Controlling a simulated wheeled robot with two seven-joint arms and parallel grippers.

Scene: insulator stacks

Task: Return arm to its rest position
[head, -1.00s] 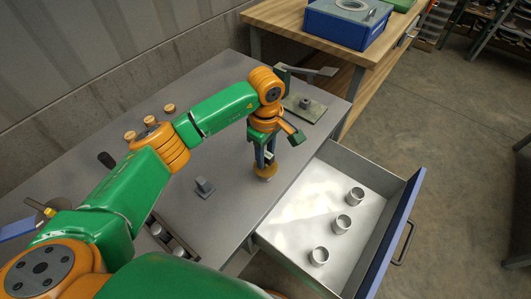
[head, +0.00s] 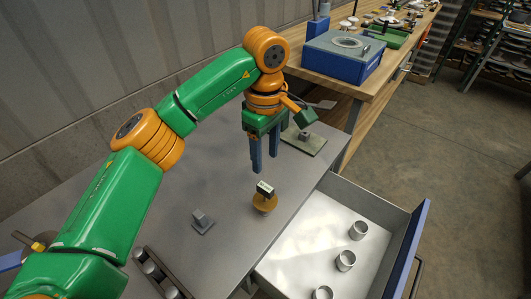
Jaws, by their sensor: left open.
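My left arm reaches in from the left over the grey metal table (head: 215,260). My left gripper (head: 265,163), with two blue fingers pointing down, is open and empty. It hangs above and apart from a small insulator stack (head: 264,203), a brown disc with a dark, pale-faced piece on top, standing upright near the table's front edge. My right gripper is not in view.
An open drawer (head: 297,262) with three grey cups juts out at the lower right. A small grey block on a base (head: 201,221) and a rack (head: 158,273) stand on the table. A plate fixture (head: 306,142) lies behind the gripper. A blue box (head: 343,57) sits on the wooden bench.

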